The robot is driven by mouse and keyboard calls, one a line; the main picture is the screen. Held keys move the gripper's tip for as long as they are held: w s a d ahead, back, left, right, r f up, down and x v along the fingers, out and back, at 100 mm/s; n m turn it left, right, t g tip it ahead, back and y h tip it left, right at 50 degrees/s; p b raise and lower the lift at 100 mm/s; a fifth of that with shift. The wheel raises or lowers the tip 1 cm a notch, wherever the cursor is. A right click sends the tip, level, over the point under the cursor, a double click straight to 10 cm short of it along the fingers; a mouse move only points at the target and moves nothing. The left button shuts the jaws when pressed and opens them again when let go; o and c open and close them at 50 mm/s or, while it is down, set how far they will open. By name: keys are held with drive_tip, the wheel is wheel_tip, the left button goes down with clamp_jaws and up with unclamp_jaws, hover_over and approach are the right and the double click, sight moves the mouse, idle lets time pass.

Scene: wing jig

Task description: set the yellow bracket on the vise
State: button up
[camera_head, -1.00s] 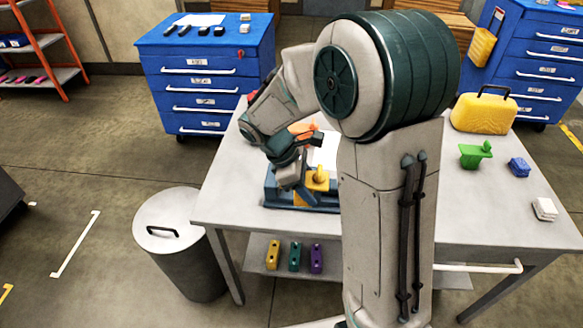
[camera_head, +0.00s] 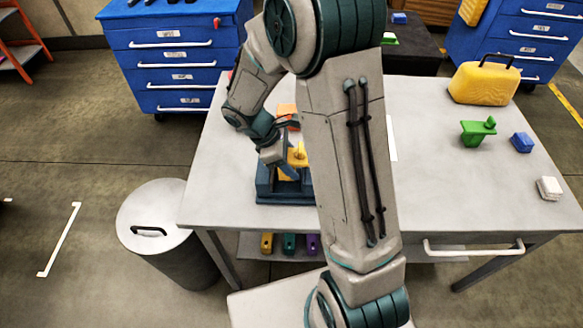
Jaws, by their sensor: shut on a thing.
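The yellow bracket (camera_head: 299,154) is partly hidden behind my gripper and arm. It is over or on the blue vise (camera_head: 268,190), which stands on the white table left of my arm. My gripper (camera_head: 289,168) points down at the bracket and is shut on it. I cannot tell whether the bracket's underside touches the vise. My arm hides the right part of the vise.
A green bracket-like part (camera_head: 476,133), a small blue block (camera_head: 522,142), a white block (camera_head: 549,188) and a yellow case (camera_head: 484,84) stand on the table (camera_head: 440,190) at right. Several coloured parts lie on the shelf below. A grey bin (camera_head: 152,231) stands at left.

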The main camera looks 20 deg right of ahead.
drive_tip(key=shift+f, duration=1.55)
drive_tip(key=shift+f, duration=0.25)
drive_tip(key=o, duration=1.2)
drive_tip(key=shift+r, duration=0.15)
